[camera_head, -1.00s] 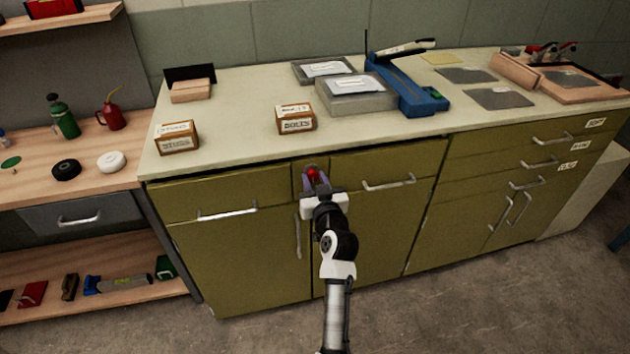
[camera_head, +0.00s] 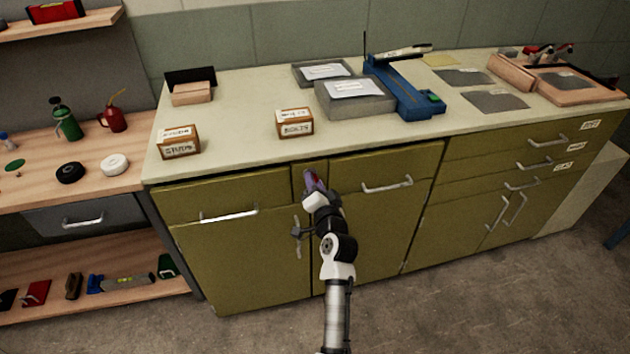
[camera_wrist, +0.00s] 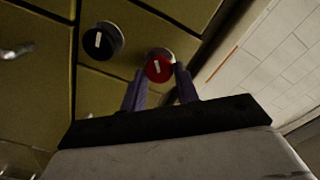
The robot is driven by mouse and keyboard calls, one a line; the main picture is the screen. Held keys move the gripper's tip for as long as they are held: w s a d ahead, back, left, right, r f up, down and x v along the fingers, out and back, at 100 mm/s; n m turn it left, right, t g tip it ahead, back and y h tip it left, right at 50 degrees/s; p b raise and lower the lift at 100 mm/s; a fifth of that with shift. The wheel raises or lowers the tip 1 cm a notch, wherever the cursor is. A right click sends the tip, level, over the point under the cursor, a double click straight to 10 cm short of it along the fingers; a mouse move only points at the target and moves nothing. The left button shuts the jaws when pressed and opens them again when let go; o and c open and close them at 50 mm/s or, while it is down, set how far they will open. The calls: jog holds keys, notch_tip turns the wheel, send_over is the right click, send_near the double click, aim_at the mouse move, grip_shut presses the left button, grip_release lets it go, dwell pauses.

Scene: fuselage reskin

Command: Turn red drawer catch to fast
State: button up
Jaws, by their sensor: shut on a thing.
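The red drawer catch (camera_wrist: 158,69) is a round knob with a short white mark on its face, on the olive cabinet front. My gripper (camera_wrist: 160,77) is shut on it, one purple finger on each side. In the head view, a bit of the red catch (camera_head: 315,177) shows at the fingertips of my gripper (camera_head: 314,183), on the narrow panel between two drawers. My gripper is rolled to a slant there. A black knob (camera_wrist: 103,41) with a white mark sits beside the red catch in the wrist view; it is hidden in the head view.
Drawer handles (camera_head: 229,215) (camera_head: 387,186) stick out on both sides of my gripper. The countertop (camera_head: 235,105) above holds a studs box (camera_head: 179,144), a bolts box (camera_head: 295,124) and a blue tool (camera_head: 405,90). Floor in front is clear.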

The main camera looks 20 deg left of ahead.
jog(key=shift+d+f+m+p, duration=0.1)
jog(key=shift+m+p, duration=1.7)
jog(key=shift+m, duration=2)
jog(key=o, duration=0.9)
jog(key=shift+o, duration=0.2)
jog(key=b+v, duration=0.4)
jog(key=v, duration=0.9)
jog(key=shift+s+d, duration=0.25)
jog(key=shift+s, duration=0.1)
